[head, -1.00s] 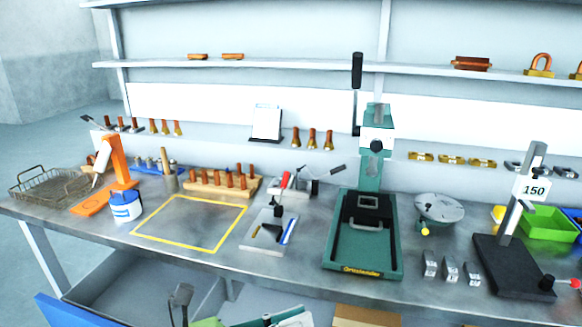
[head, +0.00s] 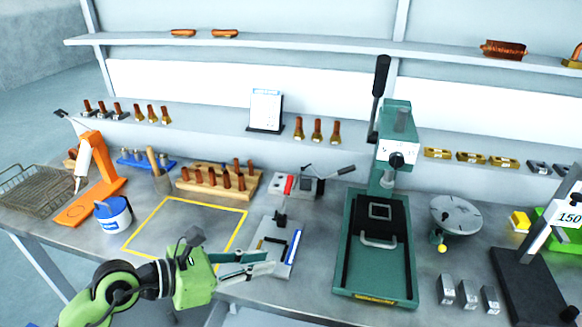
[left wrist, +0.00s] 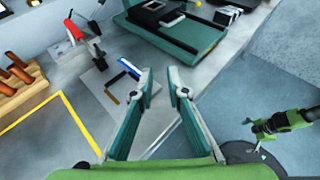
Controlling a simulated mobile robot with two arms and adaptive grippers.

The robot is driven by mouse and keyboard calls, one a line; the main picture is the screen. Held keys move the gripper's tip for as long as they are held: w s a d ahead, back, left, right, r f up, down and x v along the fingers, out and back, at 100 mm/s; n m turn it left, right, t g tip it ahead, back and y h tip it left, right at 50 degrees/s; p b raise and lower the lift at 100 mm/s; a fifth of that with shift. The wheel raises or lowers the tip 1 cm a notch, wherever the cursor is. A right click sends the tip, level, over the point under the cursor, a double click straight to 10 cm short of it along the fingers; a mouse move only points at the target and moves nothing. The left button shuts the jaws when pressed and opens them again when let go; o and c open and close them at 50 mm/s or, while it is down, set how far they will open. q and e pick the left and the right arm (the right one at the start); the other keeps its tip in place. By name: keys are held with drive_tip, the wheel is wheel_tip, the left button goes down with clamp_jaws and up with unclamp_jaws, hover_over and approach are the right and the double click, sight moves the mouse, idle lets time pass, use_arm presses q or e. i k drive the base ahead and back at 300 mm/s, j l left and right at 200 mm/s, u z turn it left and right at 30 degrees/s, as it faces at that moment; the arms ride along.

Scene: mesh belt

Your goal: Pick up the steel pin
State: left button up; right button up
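My left gripper (head: 272,262) is open and empty, just in front of a pale plate (head: 262,262) on the bench. In the left wrist view its two fingers (left wrist: 161,80) stand apart beside that plate (left wrist: 98,80). The plate bears a black block (head: 280,219), small dark bars and a blue bar (head: 293,247). I cannot make out for sure which piece is the steel pin. Steel-coloured pins also show in a blue rack (head: 168,164) at the back left. A green gripper, apparently my right (left wrist: 283,123), is at the right of the wrist view, its fingers unclear.
A green arbor press (head: 378,288) stands right of the plate. A yellow-framed area (head: 185,222) left of it is bare. A blue-white tub (head: 114,216) is at left.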

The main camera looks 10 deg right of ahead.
sight(296, 176)
drive_tip(key=i, duration=0.95)
